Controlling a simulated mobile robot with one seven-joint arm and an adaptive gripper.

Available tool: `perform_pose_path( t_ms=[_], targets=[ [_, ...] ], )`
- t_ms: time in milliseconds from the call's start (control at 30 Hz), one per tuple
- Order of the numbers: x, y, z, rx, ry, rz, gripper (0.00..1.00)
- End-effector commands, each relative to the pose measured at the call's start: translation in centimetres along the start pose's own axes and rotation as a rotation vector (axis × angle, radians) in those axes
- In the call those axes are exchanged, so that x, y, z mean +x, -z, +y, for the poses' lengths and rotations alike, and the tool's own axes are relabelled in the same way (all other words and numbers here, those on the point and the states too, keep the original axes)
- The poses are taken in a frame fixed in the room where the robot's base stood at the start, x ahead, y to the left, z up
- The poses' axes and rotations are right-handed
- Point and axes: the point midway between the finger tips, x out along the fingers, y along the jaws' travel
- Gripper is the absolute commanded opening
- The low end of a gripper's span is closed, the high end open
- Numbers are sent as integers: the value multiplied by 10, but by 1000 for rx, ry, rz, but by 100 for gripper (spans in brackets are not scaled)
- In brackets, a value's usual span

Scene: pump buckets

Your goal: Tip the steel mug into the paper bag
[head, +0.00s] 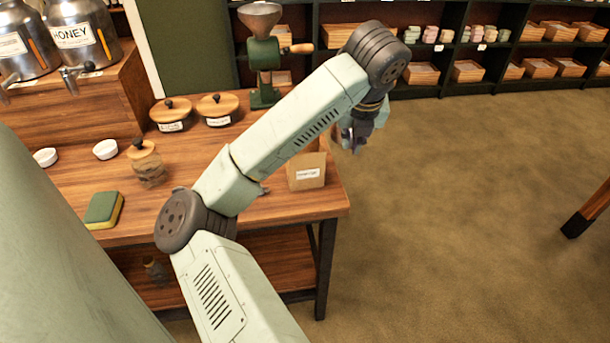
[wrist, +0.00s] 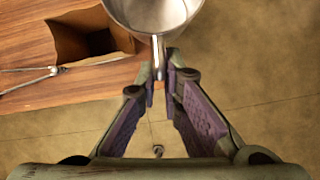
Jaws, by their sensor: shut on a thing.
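The steel mug (wrist: 155,14) is at the top of the wrist view, a shiny round bowl partly cut off by the frame. My gripper (wrist: 161,75) is shut on its narrow handle, which comes down between the fingertips. The paper bag (head: 306,173) is brown with a white label and stands at the table's right end in the head view. In the head view my gripper (head: 356,136) is up and right of the bag; the mug is not clear there.
A green grinder (head: 264,68), lidded pots (head: 217,108), a jar (head: 147,165) and a sponge (head: 103,209) stand on the wooden table (head: 280,205). A thin metal utensil (wrist: 40,73) lies near the bag.

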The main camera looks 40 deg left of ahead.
Motion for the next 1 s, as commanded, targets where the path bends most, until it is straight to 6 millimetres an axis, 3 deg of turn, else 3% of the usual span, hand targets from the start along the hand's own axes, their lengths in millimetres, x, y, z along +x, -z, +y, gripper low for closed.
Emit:
perform_pose_path(
  t_ms=[400, 767, 1000],
  targets=[
    [-1, 0, -1, 5, -10, 2, 0],
    [-25, -11, -1, 4, -10, 2, 0],
    [-27, -12, -1, 5, -9, 3, 0]
  ],
)
